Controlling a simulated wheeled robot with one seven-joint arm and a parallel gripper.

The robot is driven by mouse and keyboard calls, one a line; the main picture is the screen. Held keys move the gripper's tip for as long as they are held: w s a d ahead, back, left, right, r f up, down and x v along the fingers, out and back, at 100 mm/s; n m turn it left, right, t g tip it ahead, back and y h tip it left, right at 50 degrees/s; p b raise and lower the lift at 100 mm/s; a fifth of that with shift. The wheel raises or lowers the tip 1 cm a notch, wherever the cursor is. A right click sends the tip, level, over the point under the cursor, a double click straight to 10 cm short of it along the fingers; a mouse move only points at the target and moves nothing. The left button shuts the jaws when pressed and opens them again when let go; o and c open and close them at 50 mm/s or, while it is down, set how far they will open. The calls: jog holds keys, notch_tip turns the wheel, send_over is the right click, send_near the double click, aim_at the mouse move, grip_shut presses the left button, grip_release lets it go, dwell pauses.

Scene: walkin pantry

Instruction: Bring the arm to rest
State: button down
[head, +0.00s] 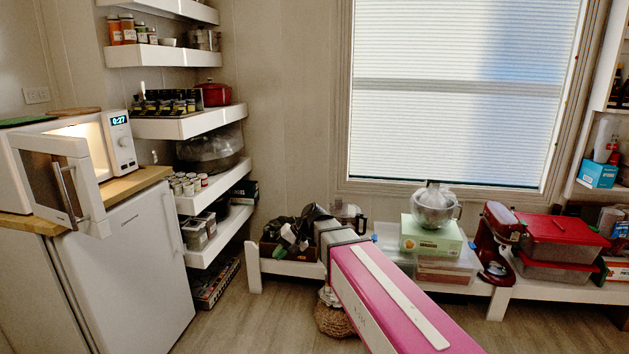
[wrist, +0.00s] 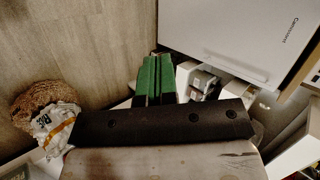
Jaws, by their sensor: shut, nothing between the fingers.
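My gripper (wrist: 156,64) shows in the wrist view as two green fingers side by side, shut with nothing between them. It points toward the floor area beside a white fridge. In the head view my pink arm (head: 395,295) stretches from the bottom right toward the low white bench, and its far end is by the bench's left part.
A microwave (head: 78,160) with its door swung open stands on the white fridge (head: 128,265) at left. Wall shelves (head: 190,123) hold jars and pots. The low bench (head: 500,290) carries a mixer (head: 497,240) and bins. A woven basket (head: 333,318) sits on the floor beside my arm.

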jog(key=s+d+f+h, duration=0.3)
jog(key=d+f, duration=0.2)
jog(key=d, duration=0.5)
jog(key=s+d+f+m+t+h, duration=0.1)
jog(key=d+f, duration=0.4)
jog(key=d, duration=0.5)
jog(key=s+d+f+h, duration=0.4)
jog(key=s+d+f, duration=0.1)
jog(key=d, duration=0.6)
jog(key=shift+f+t+h, duration=0.3)
jog(key=shift+f, duration=0.15)
jog(key=shift+w+a, duration=0.1)
jog(key=shift+a, duration=0.05)
